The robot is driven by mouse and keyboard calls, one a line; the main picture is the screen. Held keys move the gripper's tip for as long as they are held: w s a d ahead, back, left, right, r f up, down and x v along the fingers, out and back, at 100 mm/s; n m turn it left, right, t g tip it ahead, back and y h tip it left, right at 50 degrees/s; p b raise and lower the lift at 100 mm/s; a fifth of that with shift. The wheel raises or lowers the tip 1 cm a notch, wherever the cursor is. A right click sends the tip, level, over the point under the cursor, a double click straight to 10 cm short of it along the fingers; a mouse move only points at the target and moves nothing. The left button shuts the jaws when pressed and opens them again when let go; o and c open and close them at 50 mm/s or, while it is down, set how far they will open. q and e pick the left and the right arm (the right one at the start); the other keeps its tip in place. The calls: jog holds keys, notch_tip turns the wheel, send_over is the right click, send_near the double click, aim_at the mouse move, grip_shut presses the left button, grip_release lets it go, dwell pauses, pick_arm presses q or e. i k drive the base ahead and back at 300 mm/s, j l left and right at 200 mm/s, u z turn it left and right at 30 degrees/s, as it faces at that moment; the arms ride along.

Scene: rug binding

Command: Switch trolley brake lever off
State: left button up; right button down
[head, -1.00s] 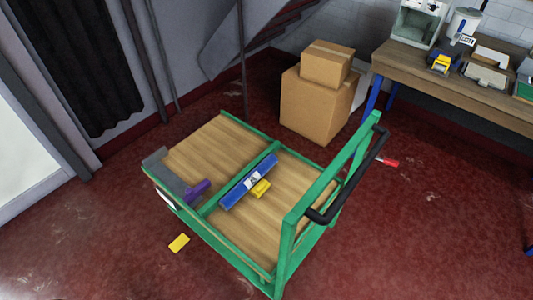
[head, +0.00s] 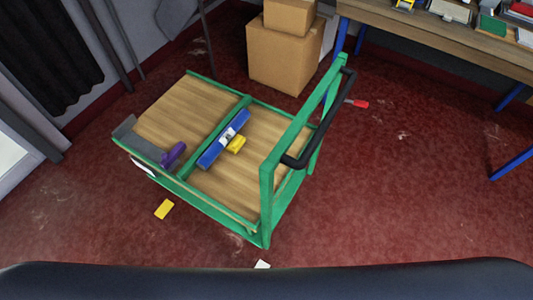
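The trolley (head: 185,103) has a green frame, a wooden deck and a raised green end frame with a black push handle (head: 325,130). A small lever with a red grip (head: 359,103) sticks out beyond the handle, on the right side of the trolley. It looks like the brake lever, but its base is hidden behind the handle and frame. Neither of my grippers is in view.
On the deck lie a blue bar-shaped item (head: 213,150), a yellow item (head: 236,144) and a purple item (head: 173,154). A yellow block (head: 164,209) is on the red floor. Stacked cardboard boxes (head: 284,57) and a workbench (head: 430,45) stand behind. Floor right of the trolley is clear.

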aim_at(355, 102)
jog(key=l, duration=1.7)
jog(key=z, duration=0.05)
